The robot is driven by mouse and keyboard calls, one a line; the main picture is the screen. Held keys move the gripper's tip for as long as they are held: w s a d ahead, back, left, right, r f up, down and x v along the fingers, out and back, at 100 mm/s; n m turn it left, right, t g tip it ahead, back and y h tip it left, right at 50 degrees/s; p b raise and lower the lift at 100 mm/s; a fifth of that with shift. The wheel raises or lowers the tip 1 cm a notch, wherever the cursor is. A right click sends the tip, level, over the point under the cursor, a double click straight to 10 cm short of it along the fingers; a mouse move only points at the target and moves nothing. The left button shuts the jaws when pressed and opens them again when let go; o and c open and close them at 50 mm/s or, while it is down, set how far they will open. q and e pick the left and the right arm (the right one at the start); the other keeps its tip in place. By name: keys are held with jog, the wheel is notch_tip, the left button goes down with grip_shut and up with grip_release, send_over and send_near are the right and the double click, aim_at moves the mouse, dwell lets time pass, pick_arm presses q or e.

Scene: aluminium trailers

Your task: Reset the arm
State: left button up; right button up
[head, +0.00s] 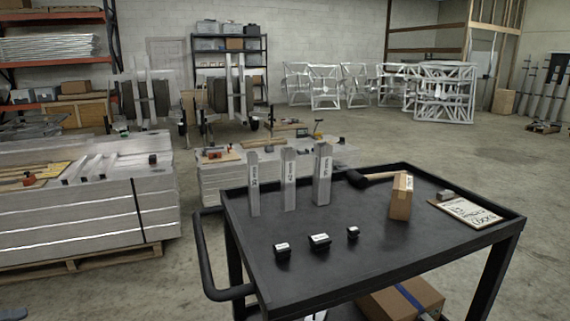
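Neither of my grippers shows clearly in the head view. No arm is seen over the black cart (375,255), and nothing in view is held. On the cart top stand three upright metal posts: a short one (254,185), a middle one (289,180) and a tall one (322,174).
A mallet (375,178), a small cardboard box (401,197) and a clipboard (465,211) with a small grey block (446,195) occupy the cart's back and right. A larger box (402,298) is below. Stacked metal (85,205) stands left. Concrete floor (540,180) is open at right.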

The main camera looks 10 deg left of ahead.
pick_arm(q)
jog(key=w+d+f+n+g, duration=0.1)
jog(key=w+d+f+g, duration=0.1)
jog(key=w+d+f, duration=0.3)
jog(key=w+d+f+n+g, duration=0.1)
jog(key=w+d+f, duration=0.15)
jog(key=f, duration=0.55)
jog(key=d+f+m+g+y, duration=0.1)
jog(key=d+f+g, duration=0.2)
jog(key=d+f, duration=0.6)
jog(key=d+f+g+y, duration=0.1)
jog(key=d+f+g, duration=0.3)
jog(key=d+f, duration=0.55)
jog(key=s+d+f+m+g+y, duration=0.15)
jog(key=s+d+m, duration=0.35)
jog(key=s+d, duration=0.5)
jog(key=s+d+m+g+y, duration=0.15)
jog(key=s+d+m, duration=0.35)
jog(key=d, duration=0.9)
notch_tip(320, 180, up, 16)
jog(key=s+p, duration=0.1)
jog(key=p, duration=1.5)
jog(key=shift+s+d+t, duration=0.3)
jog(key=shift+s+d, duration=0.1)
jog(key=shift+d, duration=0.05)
